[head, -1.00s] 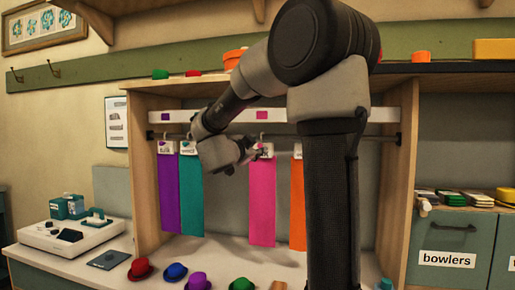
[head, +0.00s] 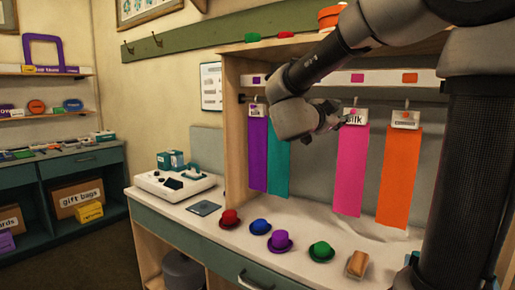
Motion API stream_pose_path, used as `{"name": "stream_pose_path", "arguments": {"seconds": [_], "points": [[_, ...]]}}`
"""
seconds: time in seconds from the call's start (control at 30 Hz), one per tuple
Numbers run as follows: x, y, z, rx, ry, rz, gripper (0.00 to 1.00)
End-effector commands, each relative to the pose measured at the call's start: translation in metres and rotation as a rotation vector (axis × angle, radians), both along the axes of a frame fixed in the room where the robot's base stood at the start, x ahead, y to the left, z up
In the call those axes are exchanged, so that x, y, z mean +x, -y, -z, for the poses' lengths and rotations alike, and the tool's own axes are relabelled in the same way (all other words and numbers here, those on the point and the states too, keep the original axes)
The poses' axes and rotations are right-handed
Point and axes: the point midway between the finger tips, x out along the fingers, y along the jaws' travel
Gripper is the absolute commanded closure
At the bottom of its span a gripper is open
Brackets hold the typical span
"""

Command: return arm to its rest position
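My gripper (head: 331,117) is in front of the booth's hanging rail, at the end of my arm reaching in from the right. Its fingers are small and dark and point right, toward the white tag (head: 355,116) lettered "silk" at the top of the pink scarf (head: 351,170). In this view the fingertips meet the tag's left edge; I cannot tell whether they touch it. The finger opening is too small to make out.
Purple (head: 258,154), teal (head: 278,165) and orange (head: 399,177) scarves hang from the same rail. Several small hats, including a purple one (head: 280,241), stand on the counter below, beside a tan block (head: 357,264). A white device (head: 175,185) sits at left.

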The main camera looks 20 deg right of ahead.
Motion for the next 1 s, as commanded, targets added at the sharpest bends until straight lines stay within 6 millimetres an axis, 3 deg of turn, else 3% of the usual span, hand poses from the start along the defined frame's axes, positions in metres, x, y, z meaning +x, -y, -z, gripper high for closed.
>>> {"name": "stream_pose_path", "arguments": {"seconds": [0.13, 0.23, 0.37, 0.47, 0.57, 0.67, 0.7, 0.83, 0.9, 1.0], "points": [[0.009, -0.006, 0.004, 0.028, 0.01, -0.044, 0.62], [0.039, -0.026, 0.01, 0.054, 0.004, -0.206, 0.62], [0.084, -0.083, 0.036, 0.065, -0.094, -0.576, 0.62], [0.087, -0.135, 0.061, 0.065, -0.233, -0.879, 0.62], [0.058, -0.175, 0.094, 0.066, -0.427, -1.139, 0.62], [0.001, -0.193, 0.132, 0.064, -0.68, -1.338, 0.62], [-0.027, -0.192, 0.147, 0.063, -0.796, -1.396, 0.62], [-0.125, -0.162, 0.185, 0.057, -1.174, -1.474, 0.62], [-0.17, -0.137, 0.195, 0.049, -1.341, -1.459, 0.62], [-0.22, -0.102, 0.198, 0.013, -1.496, -1.397, 0.62]]}}
